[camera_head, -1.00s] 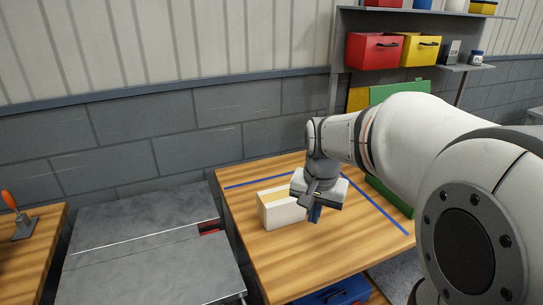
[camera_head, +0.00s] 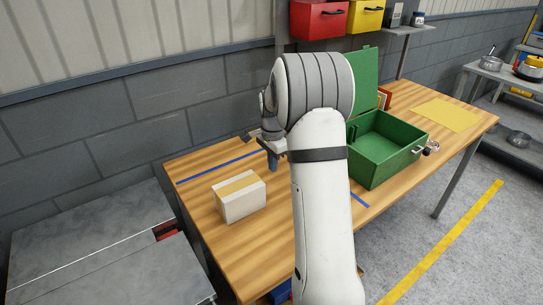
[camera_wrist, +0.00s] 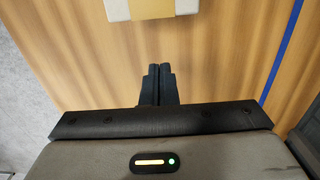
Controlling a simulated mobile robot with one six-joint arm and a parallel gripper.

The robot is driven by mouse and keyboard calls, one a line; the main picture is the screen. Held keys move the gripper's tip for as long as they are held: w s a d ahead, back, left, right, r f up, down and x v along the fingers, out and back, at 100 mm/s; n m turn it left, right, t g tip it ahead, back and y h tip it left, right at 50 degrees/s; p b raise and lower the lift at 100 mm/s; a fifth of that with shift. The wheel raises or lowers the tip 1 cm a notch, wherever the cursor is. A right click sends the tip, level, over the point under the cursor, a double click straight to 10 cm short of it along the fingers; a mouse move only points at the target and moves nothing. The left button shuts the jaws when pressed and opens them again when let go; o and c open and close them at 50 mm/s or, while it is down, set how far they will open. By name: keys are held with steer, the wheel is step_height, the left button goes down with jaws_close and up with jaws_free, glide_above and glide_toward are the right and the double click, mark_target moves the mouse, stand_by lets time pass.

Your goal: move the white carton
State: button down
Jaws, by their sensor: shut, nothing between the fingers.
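The white carton (camera_head: 240,203) stands on the wooden table, left of my arm in the head view. It has a tan strip of tape across its top. Its edge also shows at the top of the wrist view (camera_wrist: 117,9). My gripper (camera_wrist: 158,68) is shut and empty above the wood, apart from the carton. In the head view my gripper (camera_head: 273,163) is partly hidden behind my arm, to the right of and beyond the carton.
An open green box (camera_head: 378,160) stands on the table right of my arm. A yellow sheet (camera_head: 446,114) lies farther right. Blue tape lines (camera_head: 222,167) mark the tabletop. A grey surface (camera_head: 90,245) lies left of the table. Red (camera_head: 318,20) and yellow (camera_head: 366,16) bins sit on a shelf above.

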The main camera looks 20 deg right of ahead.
step_height(320, 180, down, 5)
steer(key=shift+s+a+f+p, duration=0.1)
steer(key=shift+f+p, duration=0.05)
steer(key=shift+p, duration=0.25)
steer(key=a, duration=0.2)
steer(key=a+p, duration=0.1)
steer(key=shift+s+a+r, duration=0.15)
steer(key=shift+s+r, duration=0.05)
steer(key=shift+s, duration=0.1)
steer(key=shift+a+f, duration=0.1)
steer(key=shift+a, duration=0.05)
steer(key=s+a+b, duration=0.1)
steer(key=s+a, duration=0.1)
steer(key=a, duration=1.1)
steer(key=s+a+b, duration=0.2)
steer(key=s+a, duration=0.1)
steer(key=a, duration=1.1)
steer(key=s+a+b, duration=0.1)
steer(key=s+a, duration=0.2)
steer(key=a, duration=1)
steer(key=shift+a, duration=0.35)
